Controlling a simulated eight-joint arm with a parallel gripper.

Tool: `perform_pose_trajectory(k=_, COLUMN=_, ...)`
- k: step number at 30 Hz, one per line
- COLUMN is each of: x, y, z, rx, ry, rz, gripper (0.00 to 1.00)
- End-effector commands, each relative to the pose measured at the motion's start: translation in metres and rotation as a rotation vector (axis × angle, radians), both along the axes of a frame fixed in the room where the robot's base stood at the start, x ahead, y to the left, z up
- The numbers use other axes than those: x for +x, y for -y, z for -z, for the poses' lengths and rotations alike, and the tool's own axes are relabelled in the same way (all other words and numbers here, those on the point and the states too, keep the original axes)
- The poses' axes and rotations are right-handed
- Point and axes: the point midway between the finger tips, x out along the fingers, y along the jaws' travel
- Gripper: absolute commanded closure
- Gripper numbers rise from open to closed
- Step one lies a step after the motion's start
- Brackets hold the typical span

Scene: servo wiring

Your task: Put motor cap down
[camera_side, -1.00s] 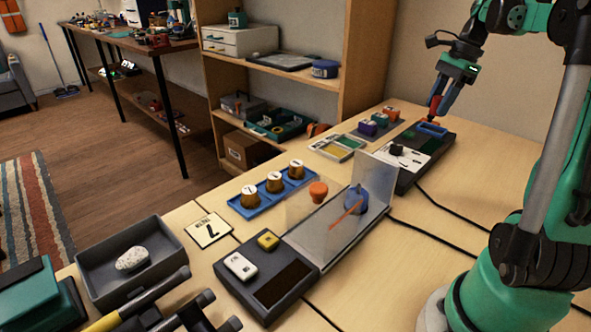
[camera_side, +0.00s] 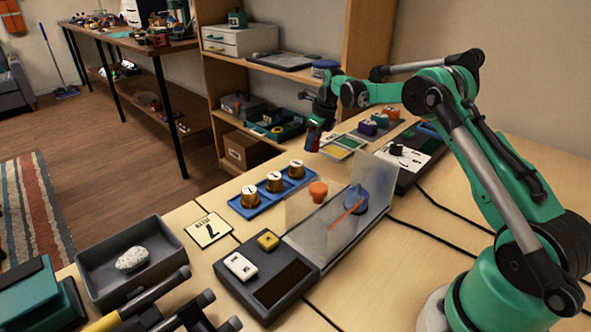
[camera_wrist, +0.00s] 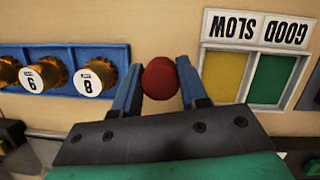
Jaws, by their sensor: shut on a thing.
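My gripper (camera_wrist: 159,88) is shut on a red, rounded motor cap (camera_wrist: 160,77), which sits between its two blue fingers in the wrist view. In the side view my gripper (camera_side: 312,140) hangs above the table, close to the sorting tray (camera_side: 325,153); the cap cannot be made out clearly there. The sorting tray (camera_wrist: 202,62) has a yellow compartment (camera_wrist: 224,77) under the SLOW label and a green compartment (camera_wrist: 273,79) under the GOOD label. In the wrist view the cap is left of the tray, not over either compartment.
A blue rack (camera_side: 264,205) of brass numbered knobs stands to the left, and shows in the wrist view (camera_wrist: 62,52). A clear-walled fixture (camera_side: 335,232) with an orange knob stands nearer. A dark test board (camera_side: 412,172) and small coloured blocks (camera_side: 374,124) lie behind.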

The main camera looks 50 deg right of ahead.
Motion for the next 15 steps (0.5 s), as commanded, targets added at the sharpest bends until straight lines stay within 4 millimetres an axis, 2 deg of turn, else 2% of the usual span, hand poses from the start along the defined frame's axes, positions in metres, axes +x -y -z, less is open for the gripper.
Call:
perform_pose_trajectory(k=6, x=0.0, y=0.0, z=0.031, rx=0.0, ry=0.0, rz=0.0, gripper=1.0)
perform_pose_trajectory(k=15, x=-0.001, y=0.0, z=0.034, rx=0.0, ry=0.0, rz=-0.001, gripper=1.0)
